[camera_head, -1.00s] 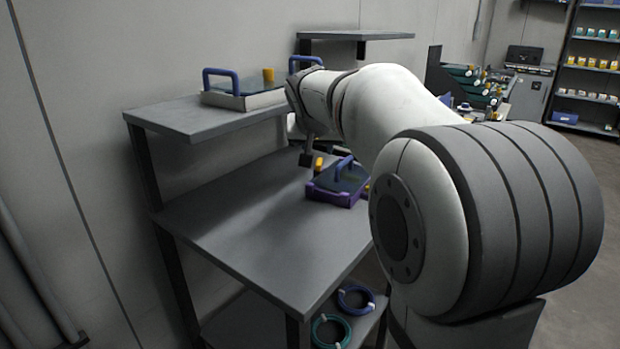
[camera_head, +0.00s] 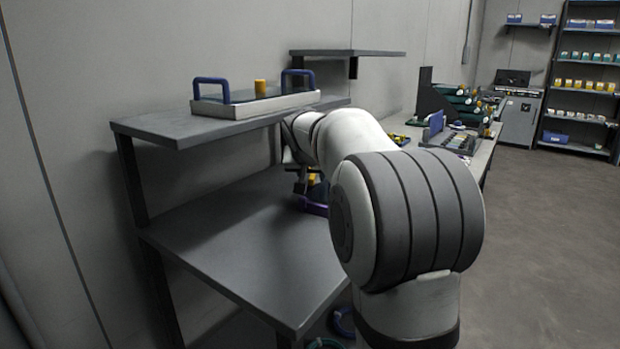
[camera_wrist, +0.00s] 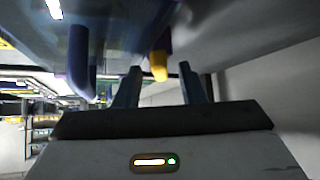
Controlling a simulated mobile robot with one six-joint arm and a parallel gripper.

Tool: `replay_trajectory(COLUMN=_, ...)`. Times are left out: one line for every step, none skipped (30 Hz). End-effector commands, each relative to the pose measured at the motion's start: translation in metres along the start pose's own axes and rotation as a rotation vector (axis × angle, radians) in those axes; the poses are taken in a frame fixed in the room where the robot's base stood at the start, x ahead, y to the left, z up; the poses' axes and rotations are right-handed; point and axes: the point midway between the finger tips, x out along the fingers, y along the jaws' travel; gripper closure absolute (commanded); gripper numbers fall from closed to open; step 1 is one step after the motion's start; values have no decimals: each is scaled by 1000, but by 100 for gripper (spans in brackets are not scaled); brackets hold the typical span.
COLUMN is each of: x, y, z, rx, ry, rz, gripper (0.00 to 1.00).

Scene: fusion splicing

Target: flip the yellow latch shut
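The yellow latch (camera_wrist: 160,60) shows in the wrist view, just beyond and between the two fingertips of my gripper (camera_wrist: 161,72). My gripper is open, with its fingers apart; I cannot tell whether either touches the latch. A blue handle (camera_wrist: 80,58) stands to the left of the fingers, on the same dark-topped device. In the head view my arm hides most of this purple-based device (camera_head: 312,207) on the lower bench, and only a small part of its edge shows. The latch's exact angle cannot be made out.
A raised shelf (camera_head: 180,130) stands close beside my arm, over the bench. The lower bench (camera_head: 235,245) is bare at the front left. A cluttered worktable (camera_head: 465,140) stands behind.

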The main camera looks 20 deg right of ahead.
Motion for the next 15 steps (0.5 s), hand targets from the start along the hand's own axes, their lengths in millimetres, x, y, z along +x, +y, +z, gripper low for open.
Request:
replay_trajectory(x=1, y=0, z=0, rx=0, ry=0, rz=0, gripper=64)
replay_trajectory(x=1, y=0, z=0, rx=0, ry=1, rz=0, gripper=64)
replay_trajectory(x=1, y=0, z=0, rx=0, ry=0, rz=0, gripper=64)
replay_trajectory(x=1, y=0, z=0, rx=1, ry=1, rz=0, gripper=64)
replay_trajectory(x=1, y=0, z=0, rx=1, ry=0, rz=0, gripper=64)
replay_trajectory(x=1, y=0, z=0, rx=1, ry=0, rz=0, gripper=64)
replay_trajectory(x=1, y=1, z=0, rx=1, ry=0, rz=1, gripper=64)
replay_trajectory(x=1, y=1, z=0, rx=1, ry=0, rz=1, gripper=65)
replay_trajectory(x=1, y=1, z=0, rx=1, ry=0, rz=1, gripper=69)
replay_trajectory(x=1, y=1, z=0, rx=1, ry=0, rz=1, gripper=71)
replay_trajectory(x=1, y=1, z=0, rx=1, ry=0, rz=1, gripper=73)
replay_trajectory(x=1, y=1, z=0, rx=1, ry=0, rz=1, gripper=77)
replay_trajectory(x=1, y=1, z=0, rx=1, ry=0, rz=1, gripper=79)
replay_trajectory(x=1, y=1, z=0, rx=1, ry=0, rz=1, gripper=82)
replay_trajectory(x=1, y=1, z=0, rx=1, ry=0, rz=1, gripper=85)
